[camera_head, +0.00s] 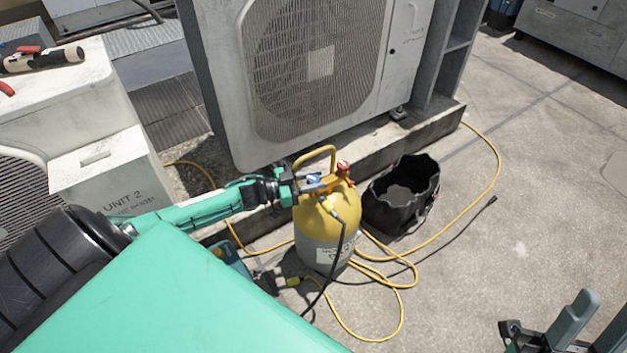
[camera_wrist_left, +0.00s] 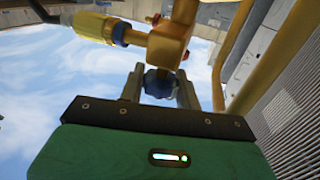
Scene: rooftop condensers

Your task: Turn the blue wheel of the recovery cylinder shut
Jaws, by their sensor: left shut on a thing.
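The recovery cylinder (camera_head: 322,222) stands upright on the concrete, yellow above and grey below, with a yellow handle, a red wheel (camera_head: 343,167) and a blue wheel (camera_head: 314,180) on top. My left gripper (camera_head: 303,184) reaches in from the left at the valve. In the left wrist view, the blue wheel (camera_wrist_left: 160,83) sits between the two fingers of my left gripper (camera_wrist_left: 160,92), which is shut on it. The brass valve body (camera_wrist_left: 168,45) is beyond it. Part of my right gripper (camera_head: 582,318) shows at the lower right, cut off by the frame edge.
A black tool bag (camera_head: 402,195) stands just right of the cylinder. Yellow hose (camera_head: 402,310) loops over the ground around it. A large condenser unit (camera_head: 315,70) stands behind. The Unit 2 condenser (camera_head: 105,180) is at left. The concrete at right is mostly free.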

